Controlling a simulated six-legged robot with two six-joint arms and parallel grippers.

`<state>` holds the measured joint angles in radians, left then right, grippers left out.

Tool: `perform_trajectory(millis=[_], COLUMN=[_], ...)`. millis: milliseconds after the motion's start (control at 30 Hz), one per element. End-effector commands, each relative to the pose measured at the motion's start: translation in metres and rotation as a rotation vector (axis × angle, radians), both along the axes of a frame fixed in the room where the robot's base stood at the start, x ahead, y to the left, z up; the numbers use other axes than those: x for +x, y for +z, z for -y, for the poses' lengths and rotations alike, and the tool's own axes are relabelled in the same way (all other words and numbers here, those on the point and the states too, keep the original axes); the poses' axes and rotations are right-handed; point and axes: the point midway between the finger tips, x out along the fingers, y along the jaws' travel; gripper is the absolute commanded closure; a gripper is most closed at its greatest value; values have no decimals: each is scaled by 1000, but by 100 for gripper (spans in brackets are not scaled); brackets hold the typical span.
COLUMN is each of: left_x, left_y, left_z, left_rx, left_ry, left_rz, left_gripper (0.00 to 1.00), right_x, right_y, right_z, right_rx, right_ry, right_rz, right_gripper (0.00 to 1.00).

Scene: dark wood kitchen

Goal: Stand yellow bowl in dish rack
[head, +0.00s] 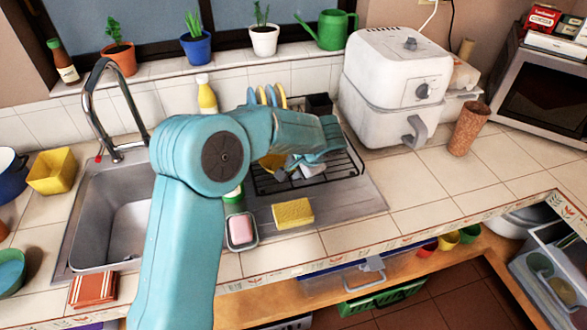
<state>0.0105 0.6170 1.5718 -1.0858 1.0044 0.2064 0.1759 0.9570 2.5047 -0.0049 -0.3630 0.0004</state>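The dish rack (345,165) is a black wire rack on the steel drainboard right of the sink. Several blue and yellow dishes (282,97) stand upright at its back. A rounded yellow piece (270,163), possibly the yellow bowl, shows below my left forearm at the rack's left part; most of it is hidden. My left gripper (308,168) is over the rack, just right of this yellow piece. Its fingers are small and partly covered by my teal arm, so I cannot tell whether they are open or hold anything. My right gripper is out of view.
A white air fryer (395,85) stands close right of the rack. In front lie a yellow sponge (293,213) and a pink soap in a dish (241,230). The sink (110,215) with its tall faucet (100,90) is left.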

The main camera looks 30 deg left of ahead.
Motion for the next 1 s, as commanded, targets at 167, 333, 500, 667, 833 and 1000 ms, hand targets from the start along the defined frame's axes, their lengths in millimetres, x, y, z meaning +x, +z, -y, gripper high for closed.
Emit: perform_trajectory(millis=[167, 333, 500, 667, 833, 1000], left_x=[-8, -16, -20, -21, -21, -21], left_y=[36, 66, 83, 87, 87, 87], left_z=[22, 39, 48, 50, 50, 50], left_rx=[-1, -2, -1, -2, -1, -1], left_ry=[-2, -1, -1, 0, 0, 0], left_rz=[5, 3, 2, -1, 0, 0], left_gripper=[68, 68, 68, 68, 68, 68], right_x=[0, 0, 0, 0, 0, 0], right_y=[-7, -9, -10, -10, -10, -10], right_z=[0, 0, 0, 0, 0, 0], right_rx=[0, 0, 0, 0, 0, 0], right_ry=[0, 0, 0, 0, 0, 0], right_rz=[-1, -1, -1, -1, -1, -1], right_gripper=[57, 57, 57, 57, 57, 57])
